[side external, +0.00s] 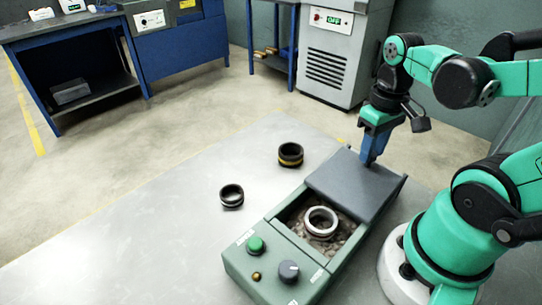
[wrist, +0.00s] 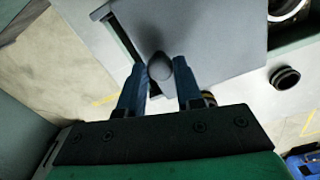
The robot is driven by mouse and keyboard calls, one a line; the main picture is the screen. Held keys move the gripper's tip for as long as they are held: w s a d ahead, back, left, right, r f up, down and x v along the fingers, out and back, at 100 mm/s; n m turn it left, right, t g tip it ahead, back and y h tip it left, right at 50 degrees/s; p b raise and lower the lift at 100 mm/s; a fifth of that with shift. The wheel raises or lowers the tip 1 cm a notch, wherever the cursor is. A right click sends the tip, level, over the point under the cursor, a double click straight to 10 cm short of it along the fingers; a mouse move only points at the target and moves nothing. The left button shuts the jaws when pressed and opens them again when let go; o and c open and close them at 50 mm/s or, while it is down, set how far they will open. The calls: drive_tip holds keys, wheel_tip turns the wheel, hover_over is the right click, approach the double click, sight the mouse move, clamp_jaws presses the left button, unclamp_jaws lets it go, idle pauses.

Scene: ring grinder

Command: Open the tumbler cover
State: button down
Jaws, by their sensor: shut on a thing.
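The grey tumbler cover (side external: 340,185) lies flat over the far part of the green tumbler box (side external: 246,281). The near part of the tumbler is uncovered, showing pebble-like media and a silver ring (side external: 320,223) inside. The cover (wrist: 220,35) also fills the middle of the wrist view, with a round grey knob (wrist: 160,68) on it. My gripper (side external: 370,160) points down at the cover's far end. In the wrist view, its two blue fingers (wrist: 160,77) are on either side of the knob, shut on it. The knob is hidden in the side view.
Two dark rings stand on the table left of the tumbler: one with a yellow band (side external: 290,155) and one with a pale band (side external: 231,195). A green button (side external: 255,244) and a grey dial (side external: 288,271) are on the box's near end. The table's left part is clear.

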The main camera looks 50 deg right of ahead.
drive_tip(key=shift+d, duration=0.95)
drive_tip(key=c, duration=0.6)
unclamp_jaws()
drive_tip(key=shift+r, duration=2.8)
drive_tip(key=w+a+t, duration=0.1)
drive_tip(key=w, duration=0.1)
drive_tip(key=w+a+f+n+t, duration=0.1)
drive_tip(key=w+a, duration=0.1)
drive_tip(key=shift+w+a+f+t+h, duration=0.2)
drive_tip(key=shift+w+t+h, duration=0.1)
drive_tip(key=shift+h, duration=0.1)
drive_tip(key=w+a+t, duration=0.1)
drive_tip(key=a, duration=0.1)
drive_tip(key=w+a+n+t, duration=0.1)
drive_tip(key=w+a+t, duration=0.1)
drive_tip(key=w+a+n+t, duration=0.1)
drive_tip(key=a, duration=0.2)
drive_tip(key=shift+w+r+t+y, duration=0.1)
drive_tip(key=shift+w+t+y, duration=0.2)
drive_tip(key=shift+w+y, duration=0.1)
